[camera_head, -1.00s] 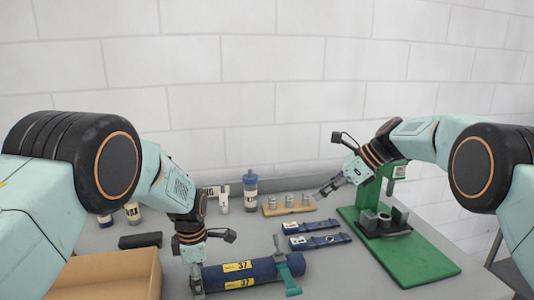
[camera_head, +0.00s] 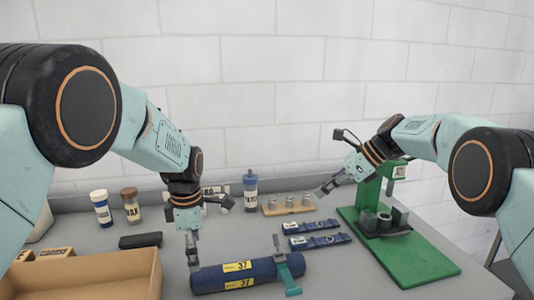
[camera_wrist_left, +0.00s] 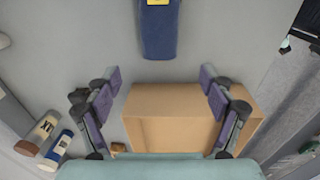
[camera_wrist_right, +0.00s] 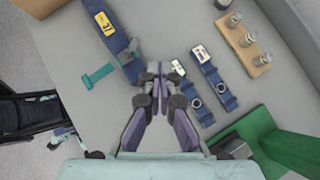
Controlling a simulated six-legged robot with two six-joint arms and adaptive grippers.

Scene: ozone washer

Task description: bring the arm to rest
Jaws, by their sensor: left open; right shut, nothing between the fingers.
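My left gripper (camera_head: 193,255) points down above the table, near the left end of a dark blue roll with yellow "37" labels (camera_head: 215,279). In the left wrist view its fingers (camera_wrist_left: 160,100) are wide apart with nothing between them. The roll also shows ahead of them in that view (camera_wrist_left: 160,35). My right gripper (camera_head: 325,190) is raised beside the green stand, near the wooden block. In the right wrist view its fingertips (camera_wrist_right: 152,75) are together and hold nothing.
A cardboard box (camera_head: 85,275) stands at the front left. A green stand (camera_head: 420,262) is at the right. Two blue straps (camera_head: 318,241), a wooden block with metal pieces (camera_head: 285,209), a black bar (camera_head: 140,240) and several bottles (camera_head: 131,205) lie or stand behind. A teal clamp (camera_head: 290,283) touches the roll.

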